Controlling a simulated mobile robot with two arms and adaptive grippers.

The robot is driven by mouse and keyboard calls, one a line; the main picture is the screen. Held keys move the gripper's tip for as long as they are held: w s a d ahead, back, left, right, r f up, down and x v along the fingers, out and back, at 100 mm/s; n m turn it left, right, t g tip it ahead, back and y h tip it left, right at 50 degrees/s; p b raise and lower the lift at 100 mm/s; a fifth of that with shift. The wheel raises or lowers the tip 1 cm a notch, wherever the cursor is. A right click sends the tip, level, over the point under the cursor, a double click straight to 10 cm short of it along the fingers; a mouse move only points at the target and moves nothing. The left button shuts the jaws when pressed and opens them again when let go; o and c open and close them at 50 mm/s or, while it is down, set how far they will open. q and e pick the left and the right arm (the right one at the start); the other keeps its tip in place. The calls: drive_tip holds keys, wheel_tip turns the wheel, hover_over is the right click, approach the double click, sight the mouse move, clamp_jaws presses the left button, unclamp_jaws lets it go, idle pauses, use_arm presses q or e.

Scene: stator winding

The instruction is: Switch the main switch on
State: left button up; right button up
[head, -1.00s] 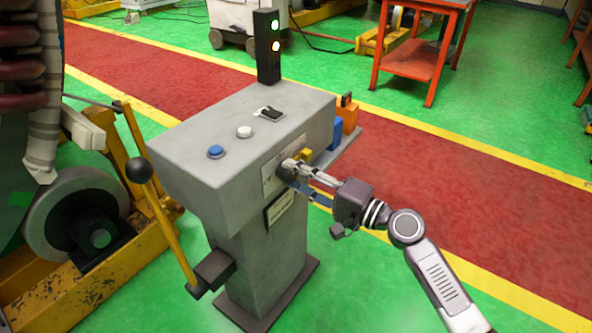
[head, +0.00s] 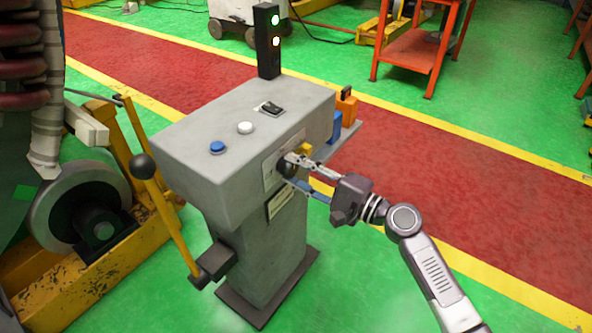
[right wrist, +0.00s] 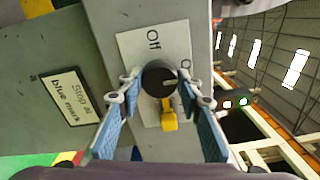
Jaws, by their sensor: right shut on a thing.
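The main switch is a round black knob (right wrist: 158,79) on a white plate marked "Off" (right wrist: 152,40), with a second label beginning "O" partly hidden by a finger. A pale mark on the knob lies toward its right side in the right wrist view. A yellow piece (right wrist: 169,116) sits beside the knob. My right gripper (right wrist: 160,85) is shut on the knob, one blue-padded finger on each side. In the head view, my right gripper (head: 292,174) reaches the side of the grey control stand (head: 225,130) from the right. My left gripper is out of view.
The stand's top has a blue button (head: 217,147), a white button (head: 245,128) and a black rocker (head: 271,108). A light tower (head: 268,45) shows two lit lamps. A ball-topped lever (head: 165,215) stands at its left. Red and green floor lies open to the right.

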drive_tip(key=o, duration=1.2)
drive_tip(key=shift+c, duration=0.2)
drive_tip(key=shift+d, duration=0.1)
drive_tip(key=shift+s+d, duration=0.15)
drive_tip(key=v, duration=1.1)
drive_tip(key=shift+s+d, duration=0.15)
drive_tip(key=shift+d, duration=0.05)
